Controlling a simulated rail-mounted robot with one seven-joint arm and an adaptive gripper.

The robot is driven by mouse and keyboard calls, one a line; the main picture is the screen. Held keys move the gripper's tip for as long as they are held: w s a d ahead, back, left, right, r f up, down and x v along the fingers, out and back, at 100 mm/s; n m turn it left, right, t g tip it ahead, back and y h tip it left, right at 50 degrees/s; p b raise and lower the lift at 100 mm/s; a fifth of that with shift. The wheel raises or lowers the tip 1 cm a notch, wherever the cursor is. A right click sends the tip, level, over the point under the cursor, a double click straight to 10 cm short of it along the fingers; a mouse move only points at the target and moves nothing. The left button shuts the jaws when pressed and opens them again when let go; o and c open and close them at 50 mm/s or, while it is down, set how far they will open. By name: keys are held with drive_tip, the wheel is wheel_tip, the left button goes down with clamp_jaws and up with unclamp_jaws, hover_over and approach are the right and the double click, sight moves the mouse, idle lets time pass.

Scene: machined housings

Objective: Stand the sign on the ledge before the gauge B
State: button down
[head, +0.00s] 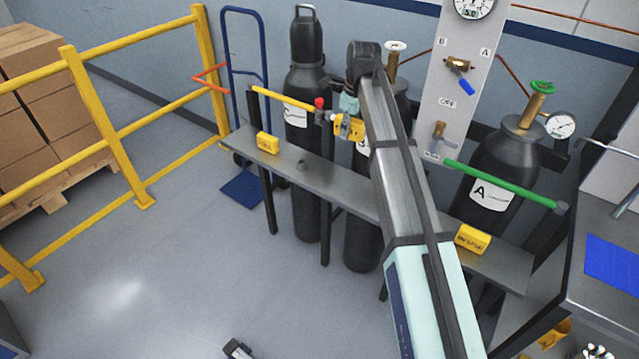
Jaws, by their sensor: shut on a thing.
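My gripper (345,122) is small in view at the end of my arm, above the grey ledge (335,181). It is shut on a yellow piece, which looks like the sign (357,129); parts of both are hard to make out. The sign is in front of the middle black cylinder and clear of the ledge. My arm covers much of that cylinder, and gauge B does not show clearly. The panel (455,98) carries the letters B and A, with a dial (475,5) at its top. Cylinder A (497,170) has its own gauge (560,125).
Yellow blocks with writing stand on the ledge at left (268,144) and right (472,239). A yellow bar (280,103) and a green bar (505,185) run above the ledge. A yellow railing (105,125) and blue hand truck (245,75) stand left.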

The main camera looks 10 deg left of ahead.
sight(343, 185)
drive_tip(key=shift+w+a+f, duration=0.1)
drive_tip(key=shift+a, duration=0.15)
drive_tip(key=shift+d+f+m, duration=0.2)
drive_tip(key=shift+f+m, duration=0.1)
wheel_tip(343, 185, down, 19)
drive_tip(key=p, duration=0.2)
drive_tip(key=shift+p, duration=0.4)
drive_tip(key=shift+f, duration=0.2)
drive_tip(key=c, duration=0.9)
unclamp_jaws()
drive_tip(key=shift+o, duration=0.2)
wheel_tip(343, 185, up, 12)
drive_tip(key=d+b, duration=0.1)
drive_tip(key=shift+s+d+b, duration=0.3)
drive_tip(key=shift+s+b, duration=0.05)
